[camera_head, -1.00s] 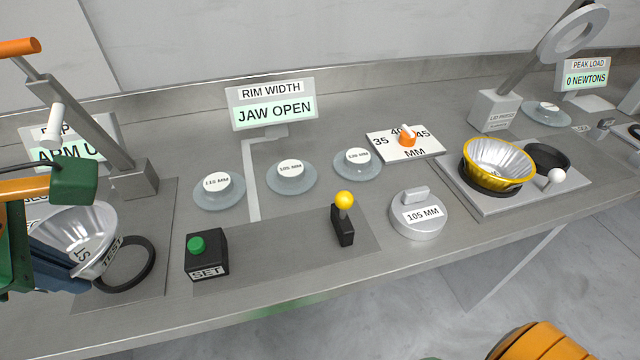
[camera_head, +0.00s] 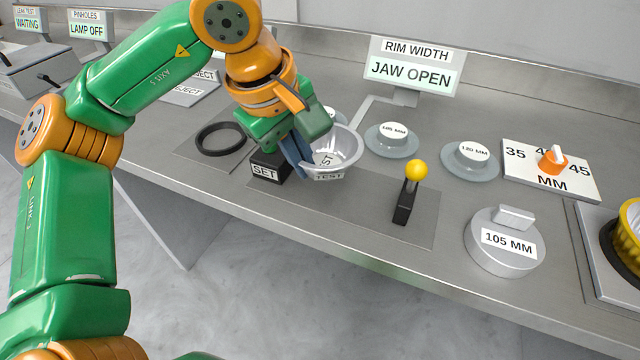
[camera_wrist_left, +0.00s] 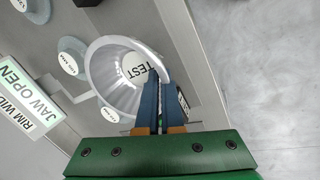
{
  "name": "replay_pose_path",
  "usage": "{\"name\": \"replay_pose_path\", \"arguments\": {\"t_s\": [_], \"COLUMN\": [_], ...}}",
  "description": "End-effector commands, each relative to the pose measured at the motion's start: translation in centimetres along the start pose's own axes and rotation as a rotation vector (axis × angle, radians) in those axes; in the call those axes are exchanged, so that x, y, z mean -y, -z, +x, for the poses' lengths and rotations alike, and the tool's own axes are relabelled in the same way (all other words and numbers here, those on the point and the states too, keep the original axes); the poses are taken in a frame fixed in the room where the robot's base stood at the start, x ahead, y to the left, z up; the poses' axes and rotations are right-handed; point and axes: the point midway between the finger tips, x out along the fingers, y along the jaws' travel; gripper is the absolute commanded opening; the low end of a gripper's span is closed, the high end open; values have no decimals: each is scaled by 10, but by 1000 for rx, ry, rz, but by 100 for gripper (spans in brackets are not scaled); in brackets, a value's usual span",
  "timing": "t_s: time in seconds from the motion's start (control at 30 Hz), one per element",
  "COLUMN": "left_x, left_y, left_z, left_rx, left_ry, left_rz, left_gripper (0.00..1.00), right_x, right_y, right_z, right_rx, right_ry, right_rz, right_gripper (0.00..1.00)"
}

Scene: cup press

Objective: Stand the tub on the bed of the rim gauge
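The tub (camera_head: 345,148) is a silver fluted bowl with a TEST label; it also shows in the left wrist view (camera_wrist_left: 104,75). My left gripper (camera_head: 298,155) has its blue fingers shut on the tub's wall, and they show in the wrist view (camera_wrist_left: 158,105). The tub is tilted over the left part of the rim gauge's bed (camera_head: 365,208), a darker grey strip. The gap beneath it is hard to judge. The gauge's display (camera_head: 412,68) reads JAW OPEN. My right gripper is not in view.
The SET box (camera_head: 268,168) is partly hidden behind the gripper and tub. A yellow-knobbed lever (camera_head: 408,190) stands on the bed's right part. A 105 MM weight (camera_head: 505,243) and labelled discs (camera_head: 392,140) sit nearby. A black ring (camera_head: 218,153) lies left.

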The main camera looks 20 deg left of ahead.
Motion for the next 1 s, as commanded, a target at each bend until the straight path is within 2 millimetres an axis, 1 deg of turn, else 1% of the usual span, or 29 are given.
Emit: {"name": "replay_pose_path", "arguments": {"t_s": [0.03,0.17,0.2,0.3,0.33,0.4,0.6,0.77,0.8,0.87,0.9,1.0], "left_x": [-3,-11,-14,-8,-7,-5,-5,-4,-4,-4,-4,-4], "left_y": [-1,-2,-3,-2,-2,-3,-3,-3,-3,-3,-3,-3], "left_z": [10,27,35,56,60,65,65,70,69,68,68,68], "left_rx": [0,1,0,-1,-1,0,0,0,0,0,0,0], "left_ry": [4,2,2,0,0,-1,-3,-3,-3,-3,-2,0], "left_rz": [1,-1,-1,-2,-2,-3,-3,-3,-3,-3,-3,-3], "left_gripper": [0,0,0,0,0,0,0,0,12,28,34,34], "right_x": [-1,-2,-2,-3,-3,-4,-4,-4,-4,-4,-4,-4], "right_y": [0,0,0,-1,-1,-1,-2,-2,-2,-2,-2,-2], "right_z": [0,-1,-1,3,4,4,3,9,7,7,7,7], "right_rx": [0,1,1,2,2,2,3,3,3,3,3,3], "right_ry": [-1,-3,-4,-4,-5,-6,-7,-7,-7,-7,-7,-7], "right_rz": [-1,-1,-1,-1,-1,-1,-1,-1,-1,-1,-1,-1], "right_gripper": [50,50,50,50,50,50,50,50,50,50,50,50]}}
